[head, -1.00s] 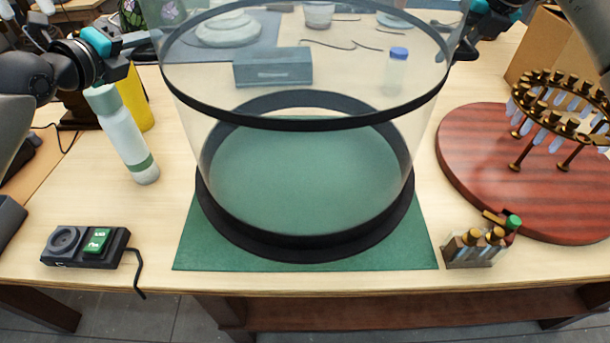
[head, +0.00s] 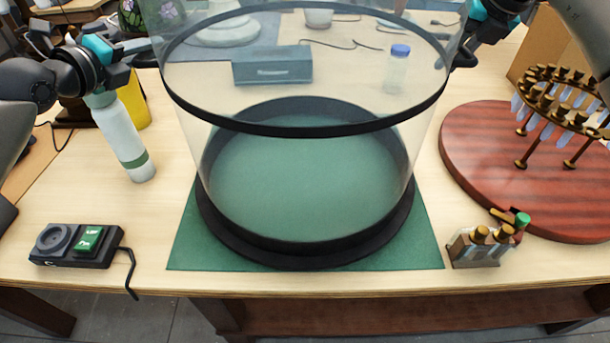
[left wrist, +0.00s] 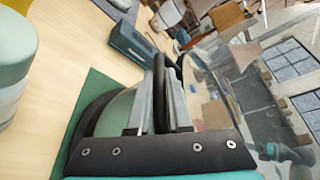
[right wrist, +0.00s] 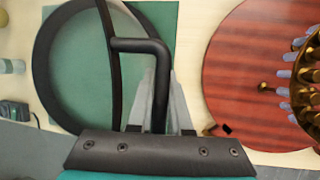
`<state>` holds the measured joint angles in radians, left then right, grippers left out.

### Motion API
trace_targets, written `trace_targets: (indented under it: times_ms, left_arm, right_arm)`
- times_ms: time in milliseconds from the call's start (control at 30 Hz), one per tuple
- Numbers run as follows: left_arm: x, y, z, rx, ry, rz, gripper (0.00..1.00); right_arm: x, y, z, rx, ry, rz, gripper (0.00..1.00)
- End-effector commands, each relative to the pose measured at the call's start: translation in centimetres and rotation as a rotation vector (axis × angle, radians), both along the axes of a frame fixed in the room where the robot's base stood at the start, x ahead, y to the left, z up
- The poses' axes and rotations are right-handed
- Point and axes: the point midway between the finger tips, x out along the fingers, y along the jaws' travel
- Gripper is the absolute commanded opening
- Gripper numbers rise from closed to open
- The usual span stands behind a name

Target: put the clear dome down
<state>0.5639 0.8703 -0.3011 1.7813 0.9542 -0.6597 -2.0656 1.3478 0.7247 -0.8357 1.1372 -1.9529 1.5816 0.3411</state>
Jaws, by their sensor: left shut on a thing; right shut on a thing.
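The clear dome (head: 305,131) is a large transparent cylinder with a black band. It stands upright over a black ring (head: 305,256) on a green mat (head: 186,250). Its lower edge overlaps the ring in the head view; I cannot tell whether they touch. My left gripper (head: 148,46) is shut on a black handle at the dome's left, which shows in the left wrist view (left wrist: 159,85). My right gripper (head: 461,52) is shut on the right handle, a bent black bar in the right wrist view (right wrist: 157,58).
A white bottle (head: 121,138) stands left of the mat, behind a black switch box (head: 77,246). A round wooden board (head: 475,160) with a brass fixture (head: 560,100) and small capped vials (head: 483,245) are at right. A blue-grey box (head: 272,66) shows behind the dome.

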Motion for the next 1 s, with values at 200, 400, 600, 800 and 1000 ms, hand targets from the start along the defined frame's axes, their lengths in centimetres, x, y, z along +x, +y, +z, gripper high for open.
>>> trace_targets:
  times_ms: [200,400,600,800,1000]
  left_arm:
    - [0.0,0.1,-0.3,-0.001,-0.014,0.002,0.0]
    - [0.0,0.1,-0.9,-0.001,-0.014,0.002,0.0]
    - [0.0,0.1,-1.4,0.0,0.0,0.002,0.35]
    - [0.0,0.0,-1.4,0.0,0.0,0.001,0.47]
    - [-0.1,0.1,-1.5,0.001,0.0,0.001,0.47]
  right_arm:
    - [0.1,-0.1,-0.5,0.002,-0.009,-0.002,0.0]
    - [0.1,-0.1,-1.2,0.002,-0.009,-0.002,0.0]
    - [0.0,-0.1,-1.5,-0.001,0.0,-0.002,0.35]
    - [0.0,0.0,-1.5,-0.001,0.0,-0.001,0.47]
    - [0.0,0.0,-1.5,0.0,0.0,0.0,0.47]
